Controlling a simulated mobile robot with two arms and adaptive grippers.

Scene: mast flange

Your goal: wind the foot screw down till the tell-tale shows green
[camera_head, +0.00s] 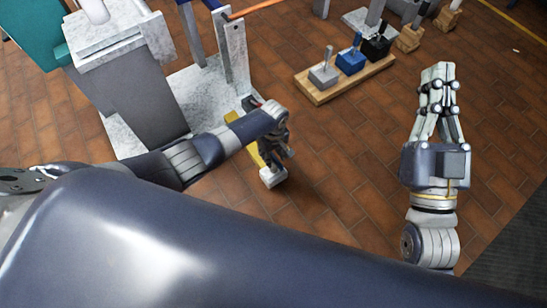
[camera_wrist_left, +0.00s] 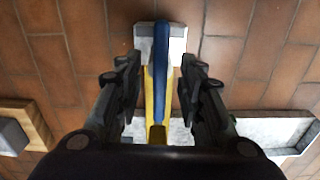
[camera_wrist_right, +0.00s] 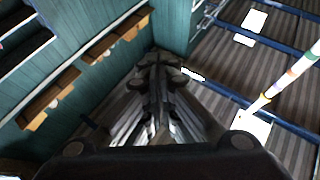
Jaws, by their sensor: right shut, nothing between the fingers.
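My left gripper (camera_head: 283,158) points down over the foot of the mast stand. In the left wrist view its fingers (camera_wrist_left: 157,85) are open, one on each side of a narrow blue bar (camera_wrist_left: 160,70), with a gap on both sides. Under the bar are a yellow strip (camera_wrist_left: 150,92) and a pale grey block (camera_wrist_left: 180,45). The block (camera_head: 272,177) also shows just below the gripper in the head view. I cannot make out the foot screw or the tell-tale's colour for sure. My right gripper (camera_head: 437,75) is shut and empty, raised at the right.
The pale speckled stand plate (camera_head: 200,95) and its upright (camera_head: 233,50) are beside my left arm. A wooden board (camera_head: 330,90) carries grey, blue and black blocks with handles. Wooden blocks (camera_head: 410,40) stand at the back right. Brick floor is clear between the board and my right gripper.

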